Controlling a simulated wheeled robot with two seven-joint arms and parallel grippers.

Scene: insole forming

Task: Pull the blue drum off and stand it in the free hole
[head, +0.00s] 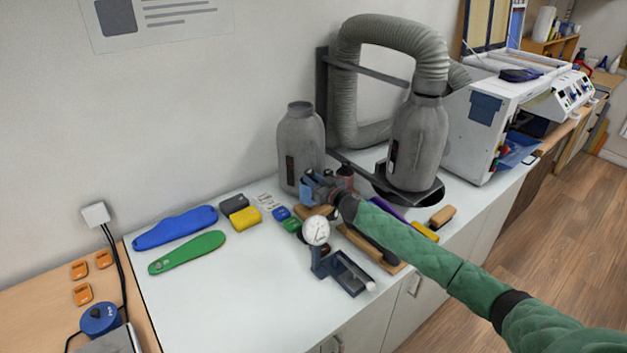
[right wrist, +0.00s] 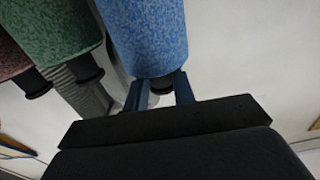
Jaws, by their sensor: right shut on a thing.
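The blue drum (right wrist: 148,35) is a speckled blue cylinder with a dark stub at its lower end, seen close up in the right wrist view. My right gripper (right wrist: 160,92) is shut on that stub with its blue fingers. In the head view my right gripper (head: 322,190) is over the white worktop in front of the grey bottle, and blue drum and blue fingers are hard to tell apart there. A green drum (right wrist: 60,30) and a dark red drum (right wrist: 10,58) stand beside the blue one. I cannot make out the free hole. My left gripper is not in view.
A grey bottle (head: 300,135) and a hose unit (head: 418,140) stand behind my right gripper. A dial gauge (head: 317,232) stands in front of it. Blue (head: 175,228) and green (head: 187,252) insoles lie left. The worktop's front left (head: 235,305) is clear.

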